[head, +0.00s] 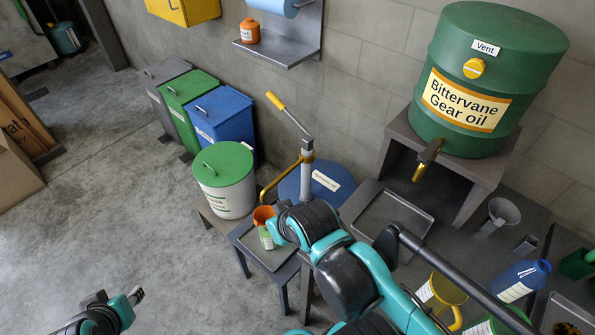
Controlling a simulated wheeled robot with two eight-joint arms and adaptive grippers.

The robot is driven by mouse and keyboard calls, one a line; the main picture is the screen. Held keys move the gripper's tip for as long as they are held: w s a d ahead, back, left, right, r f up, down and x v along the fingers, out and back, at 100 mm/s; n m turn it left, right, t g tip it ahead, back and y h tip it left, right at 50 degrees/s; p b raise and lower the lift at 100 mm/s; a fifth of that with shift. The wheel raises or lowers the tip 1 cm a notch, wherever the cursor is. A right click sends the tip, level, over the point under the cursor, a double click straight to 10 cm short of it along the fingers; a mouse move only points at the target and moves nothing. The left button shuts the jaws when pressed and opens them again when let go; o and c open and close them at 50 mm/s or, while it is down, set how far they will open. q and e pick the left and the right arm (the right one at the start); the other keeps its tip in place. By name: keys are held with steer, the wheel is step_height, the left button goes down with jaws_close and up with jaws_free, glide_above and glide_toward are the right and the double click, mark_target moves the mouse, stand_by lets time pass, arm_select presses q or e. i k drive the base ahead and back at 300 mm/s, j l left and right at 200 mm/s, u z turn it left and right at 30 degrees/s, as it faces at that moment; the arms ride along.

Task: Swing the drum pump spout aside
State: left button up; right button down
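The drum pump stands on a blue drum (290,185) near the middle of the head view. It has a grey upright post (306,172) and a lever with a yellow grip (275,100). Its yellow-brass spout (279,179) curves left and down, ending above and near an orange funnel-like cup (263,216). My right arm comes up from the bottom, and its wrist is just in front of the drum; its fingers are hidden from view. My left gripper (136,295) is low at the left, over the floor, far from the pump. Its finger opening is too small to tell.
A small bottle (267,238) stands by the cup on a low grey stand. A white bin with a green lid (224,170) is left of the spout. A green gear oil drum (484,80) sits on a bench at right. Jugs and trays fill the lower right.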

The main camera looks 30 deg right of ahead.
mark_target(306, 160)
steer(key=i+z, duration=0.2)
steer(key=z, duration=0.8)
